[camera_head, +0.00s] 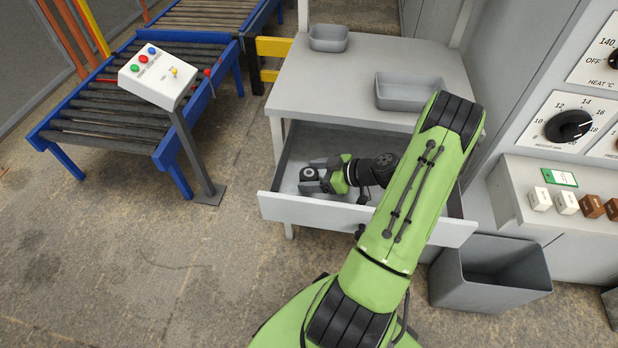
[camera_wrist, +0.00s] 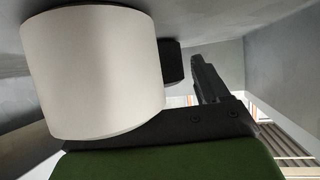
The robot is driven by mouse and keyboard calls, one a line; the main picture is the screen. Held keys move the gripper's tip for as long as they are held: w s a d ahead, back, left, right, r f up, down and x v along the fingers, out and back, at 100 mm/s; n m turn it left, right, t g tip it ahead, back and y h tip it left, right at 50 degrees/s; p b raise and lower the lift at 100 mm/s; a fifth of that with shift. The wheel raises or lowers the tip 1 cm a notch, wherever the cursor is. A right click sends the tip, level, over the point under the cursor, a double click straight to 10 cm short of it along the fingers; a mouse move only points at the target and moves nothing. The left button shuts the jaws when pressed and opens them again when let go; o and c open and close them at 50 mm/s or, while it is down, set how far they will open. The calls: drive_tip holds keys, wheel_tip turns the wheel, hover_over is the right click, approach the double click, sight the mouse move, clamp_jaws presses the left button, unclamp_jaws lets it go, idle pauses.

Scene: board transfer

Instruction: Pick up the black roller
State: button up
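My gripper (camera_head: 311,176) is low inside the open drawer, its fingers pointing left. A small dark round object with a pale centre (camera_head: 308,172), which looks like the black roller, lies between or right at the fingertips. I cannot tell whether the fingers press on it. In the wrist view a dark finger (camera_wrist: 207,80) rises on the right. A large pale cylinder (camera_wrist: 92,75) fills the left side and hides much of the grip. A small black block (camera_wrist: 171,63) shows behind it; I cannot tell whether it is part of the roller or of the gripper.
The drawer (camera_head: 300,208) is pulled out below a grey table (camera_head: 330,88). Two grey trays, a small one (camera_head: 328,38) and a larger one (camera_head: 408,92), stand on the table. A roller conveyor (camera_head: 110,110) with a button post is at left. A grey bin (camera_head: 490,275) stands at right.

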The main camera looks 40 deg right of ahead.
drive_tip(key=c, duration=1)
